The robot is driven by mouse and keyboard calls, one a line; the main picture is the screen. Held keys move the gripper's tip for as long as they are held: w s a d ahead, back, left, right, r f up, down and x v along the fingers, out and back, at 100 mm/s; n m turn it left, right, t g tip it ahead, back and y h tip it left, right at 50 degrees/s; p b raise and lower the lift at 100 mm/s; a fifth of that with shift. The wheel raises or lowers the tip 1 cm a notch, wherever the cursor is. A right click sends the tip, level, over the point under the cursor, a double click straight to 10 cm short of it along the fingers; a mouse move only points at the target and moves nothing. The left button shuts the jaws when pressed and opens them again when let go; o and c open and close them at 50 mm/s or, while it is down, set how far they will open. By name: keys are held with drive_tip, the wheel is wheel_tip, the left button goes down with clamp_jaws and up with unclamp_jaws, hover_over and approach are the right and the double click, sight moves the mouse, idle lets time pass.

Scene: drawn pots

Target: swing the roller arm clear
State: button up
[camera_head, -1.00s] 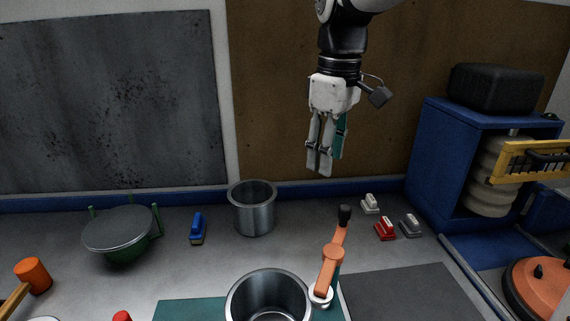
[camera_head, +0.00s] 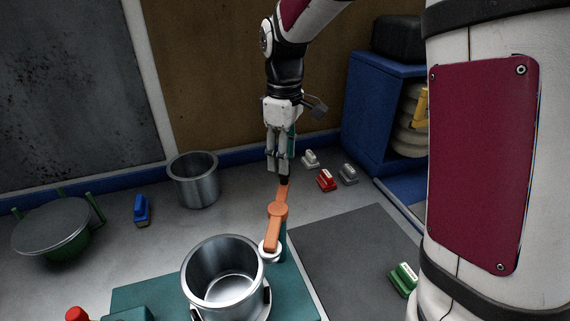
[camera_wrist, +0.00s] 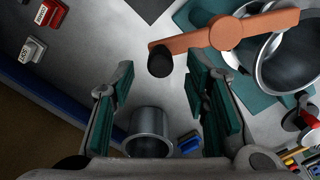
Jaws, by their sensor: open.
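The orange roller arm (camera_head: 278,211) stands at the right rim of the metal pot (camera_head: 197,283) on the teal base (camera_head: 293,285). In the wrist view the orange arm (camera_wrist: 226,33) runs across the top, and its near end overlaps the pot (camera_wrist: 262,72). Its far end carries a black knob (camera_wrist: 160,61). My gripper (camera_head: 280,169) points down just above the knob, which it partly hides in the head view. In the wrist view my gripper (camera_wrist: 160,95) is open, with its teal-padded fingers wide apart and the knob ahead of the gap. I see no contact.
Another metal pot (camera_head: 194,181) stands behind, left of my gripper. A blue block (camera_head: 141,209) and a green lidded pot (camera_head: 55,230) are farther left. Red (camera_head: 326,181), white (camera_head: 310,159) and grey (camera_head: 348,174) blocks lie right. The dark mat (camera_head: 345,245) is mostly clear.

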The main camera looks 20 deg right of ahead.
drive_tip(key=shift+f, duration=1.6)
clamp_jaws()
